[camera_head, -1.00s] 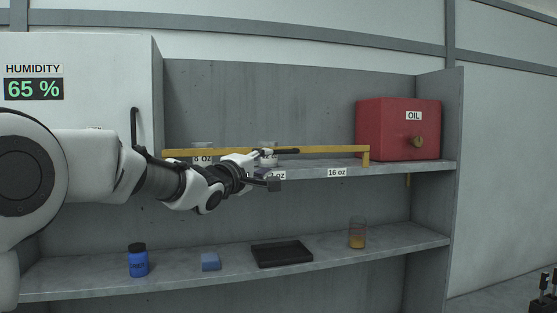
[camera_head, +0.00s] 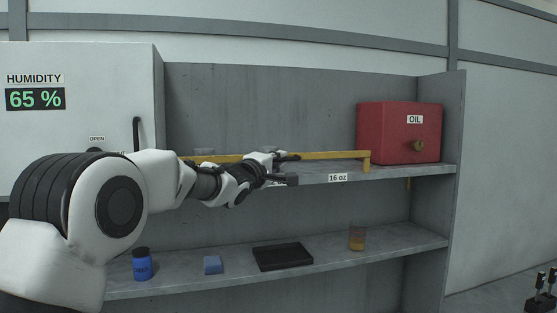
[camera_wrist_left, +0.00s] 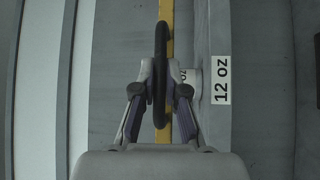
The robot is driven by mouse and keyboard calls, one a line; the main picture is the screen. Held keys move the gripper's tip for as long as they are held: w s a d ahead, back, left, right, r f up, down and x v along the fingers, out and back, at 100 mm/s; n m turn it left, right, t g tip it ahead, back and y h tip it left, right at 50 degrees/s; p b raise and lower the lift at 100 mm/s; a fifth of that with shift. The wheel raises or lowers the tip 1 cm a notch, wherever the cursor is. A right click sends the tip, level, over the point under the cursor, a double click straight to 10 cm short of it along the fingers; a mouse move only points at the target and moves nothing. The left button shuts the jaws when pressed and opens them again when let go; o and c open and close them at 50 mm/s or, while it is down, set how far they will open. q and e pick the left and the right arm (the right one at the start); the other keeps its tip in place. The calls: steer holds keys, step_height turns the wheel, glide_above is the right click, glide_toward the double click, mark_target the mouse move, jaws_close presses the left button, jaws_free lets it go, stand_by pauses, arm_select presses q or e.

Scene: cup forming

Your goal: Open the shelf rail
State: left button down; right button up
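The yellow shelf rail (camera_head: 335,155) runs along the front of the upper shelf (camera_head: 398,168) and ends at a short post on the right. It also shows upright in the left wrist view (camera_wrist_left: 168,12). A long black handle (camera_wrist_left: 160,40) sits in front of the rail. My left gripper (camera_wrist_left: 160,75) has one finger on each side of this handle, close against it, and looks shut on it. In the head view my left gripper (camera_head: 285,168) is at the rail, over the shelf front. My right gripper is out of view.
A red OIL box (camera_head: 398,130) stands at the right of the upper shelf. The lower shelf holds a blue bottle (camera_head: 142,266), a blue block (camera_head: 212,265), a black tray (camera_head: 282,257) and a glass (camera_head: 357,238). A white cabinet (camera_head: 85,110) is at left.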

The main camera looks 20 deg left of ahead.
arm_select(q)
steer(key=shift+f+b, duration=0.15)
steer(key=shift+b, duration=0.3)
steer(key=shift+d, duration=0.1)
steer(key=shift+s+f+m+t+b, duration=0.1)
steer(key=shift+f+m+t+b, duration=0.25)
steer(key=shift+b, duration=0.3)
step_height(320, 180, down, 9)
steer(key=s+m+g+h+b, duration=0.1)
steer(key=m+g+h+b, duration=0.7)
steer(key=m+h, duration=1.2)
steer(key=shift+s+d+m, duration=0.15)
steer(key=shift+d+m, duration=0.25)
steer(key=shift+m, duration=3.95)
